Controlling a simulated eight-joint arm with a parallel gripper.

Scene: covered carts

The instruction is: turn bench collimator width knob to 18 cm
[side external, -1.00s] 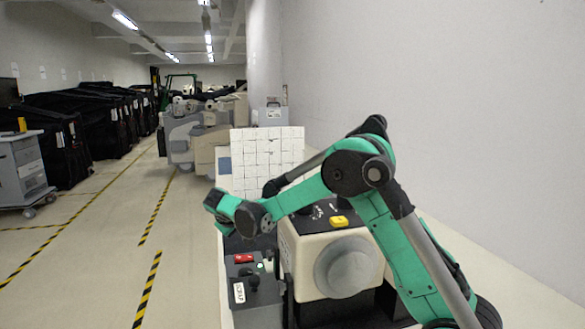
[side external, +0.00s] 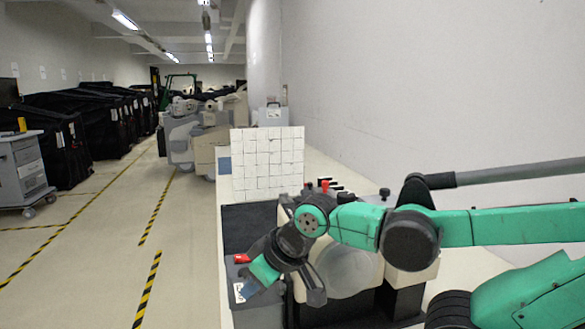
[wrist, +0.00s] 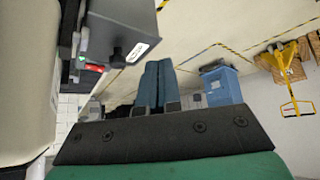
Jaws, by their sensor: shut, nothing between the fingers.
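The bench collimator is a beige box (side external: 300,285) with a large round grey face (side external: 345,268). It also fills the left edge of the wrist view (wrist: 25,80). A dark grey control box (wrist: 122,28) with a white label (wrist: 137,52) and a red switch (wrist: 94,68) stands beside it; my gripper hides much of that box in the side view. My gripper (side external: 247,290) is shut and empty, pointing down-left in front of the control box. Its blue fingers (wrist: 157,78) lie together in the wrist view. I cannot make out which knob sets width; my arm hides part of the collimator's top.
Red and black knobs or handles (side external: 325,186) show beyond my arm. A blue cabinet (wrist: 221,86) and yellow pallet jack (wrist: 287,62) are farther away.

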